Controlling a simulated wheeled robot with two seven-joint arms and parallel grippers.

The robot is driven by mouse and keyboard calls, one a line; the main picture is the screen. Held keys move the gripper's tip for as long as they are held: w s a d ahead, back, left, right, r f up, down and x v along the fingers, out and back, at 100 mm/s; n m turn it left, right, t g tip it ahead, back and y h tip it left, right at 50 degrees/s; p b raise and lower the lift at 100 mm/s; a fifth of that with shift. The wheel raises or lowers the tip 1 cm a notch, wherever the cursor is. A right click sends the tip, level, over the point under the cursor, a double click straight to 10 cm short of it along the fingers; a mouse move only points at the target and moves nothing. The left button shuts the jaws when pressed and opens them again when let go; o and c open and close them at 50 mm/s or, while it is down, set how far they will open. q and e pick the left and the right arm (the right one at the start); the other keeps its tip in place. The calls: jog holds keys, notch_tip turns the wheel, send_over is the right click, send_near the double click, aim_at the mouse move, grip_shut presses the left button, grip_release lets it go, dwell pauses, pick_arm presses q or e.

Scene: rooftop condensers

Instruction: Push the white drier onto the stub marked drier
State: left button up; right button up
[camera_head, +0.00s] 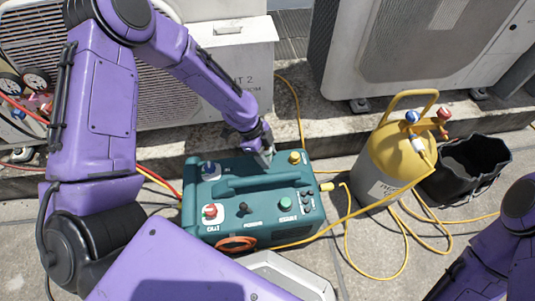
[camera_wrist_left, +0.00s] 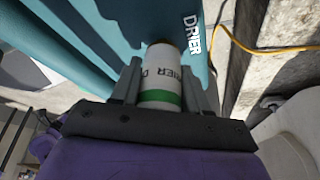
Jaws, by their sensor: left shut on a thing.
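The white drier (camera_wrist_left: 160,75), a cylinder with a green band and dark lettering, is between the two fingers of my left gripper (camera_wrist_left: 165,88) in the left wrist view. The gripper is shut on it. The drier's far end meets or nearly meets the teal recovery machine (camera_wrist_left: 110,35), where a small brownish edge shows. The word DRIER (camera_wrist_left: 190,35) is printed on the machine beside it. The stub is hidden behind the drier. In the head view my left gripper (camera_head: 264,157) is at the back edge of the machine (camera_head: 245,222); the drier cannot be made out. My right gripper is out of view.
A yellow cylinder (camera_head: 392,165) with valves stands right of the machine, beside a black bucket (camera_head: 465,168). Yellow hoses (camera_head: 405,245) loop over the floor. Condenser units (camera_head: 235,75) stand on a concrete ledge behind. A grey tray (camera_head: 285,275) lies in front.

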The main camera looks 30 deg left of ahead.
aim_at(271, 150)
pick_arm(q)
jog(key=shift+f, duration=0.15)
jog(key=o, duration=1.2)
jog(key=shift+o, duration=0.2)
notch_tip(271, 150, up, 8)
jog(key=p, duration=0.7)
jog(key=shift+s+f+p, duration=0.1)
jog(key=shift+f+p, duration=0.05)
jog(key=shift+p, duration=0.2)
jog(key=shift+f, duration=0.1)
